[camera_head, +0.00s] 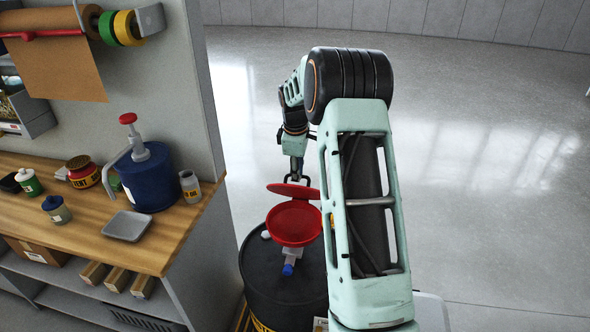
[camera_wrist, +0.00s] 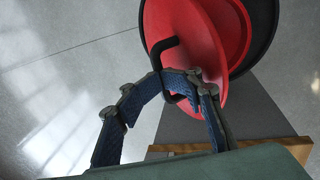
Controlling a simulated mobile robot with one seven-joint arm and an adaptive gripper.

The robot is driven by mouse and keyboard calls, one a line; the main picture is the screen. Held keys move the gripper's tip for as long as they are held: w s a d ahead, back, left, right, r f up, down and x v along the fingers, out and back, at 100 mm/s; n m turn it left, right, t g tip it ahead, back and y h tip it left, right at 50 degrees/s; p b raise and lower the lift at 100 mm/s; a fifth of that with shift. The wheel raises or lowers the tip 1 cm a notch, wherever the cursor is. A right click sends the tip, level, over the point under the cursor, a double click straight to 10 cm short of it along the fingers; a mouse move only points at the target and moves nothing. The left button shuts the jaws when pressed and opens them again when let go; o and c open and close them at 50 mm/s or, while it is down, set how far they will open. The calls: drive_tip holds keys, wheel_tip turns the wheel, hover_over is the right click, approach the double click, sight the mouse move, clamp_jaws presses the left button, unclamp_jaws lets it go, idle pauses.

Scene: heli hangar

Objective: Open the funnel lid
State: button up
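The red funnel (camera_head: 293,226) sits on top of a black drum (camera_head: 283,284), with a blue-tipped fitting below its bowl. Its red lid (camera_head: 294,190) is raised at the far side of the funnel, tilted, and the bowl shows open in front of it. In the wrist view the lid (camera_wrist: 196,48) stands apart from the funnel bowl (camera_wrist: 240,28) at an angle. My gripper (camera_wrist: 178,82) has its blue-padded fingers closed around the lid's black handle (camera_wrist: 162,50). In the head view my gripper (camera_head: 296,178) is small and partly unclear above the lid.
A wooden workbench (camera_head: 174,241) at left holds a blue pump can (camera_head: 148,180), a grey tray (camera_head: 127,226), a small jar (camera_head: 190,186) and several containers. A paper roll hangs on the wall above. The floor (camera_head: 480,150) behind and right of the drum is clear.

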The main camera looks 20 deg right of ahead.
drive_tip(key=shift+d+f, duration=0.2)
drive_tip(key=shift+f, duration=0.25)
drive_tip(key=shift+r, duration=0.15)
drive_tip(key=shift+r, duration=0.2)
drive_tip(key=w+d+r+p, duration=0.4)
drive_tip(key=w+r, duration=0.3)
drive_tip(key=r, duration=0.2)
drive_tip(key=shift+d, duration=0.2)
idle(0.6)
drive_tip(key=shift+r, duration=0.1)
drive_tip(key=v, duration=1.2)
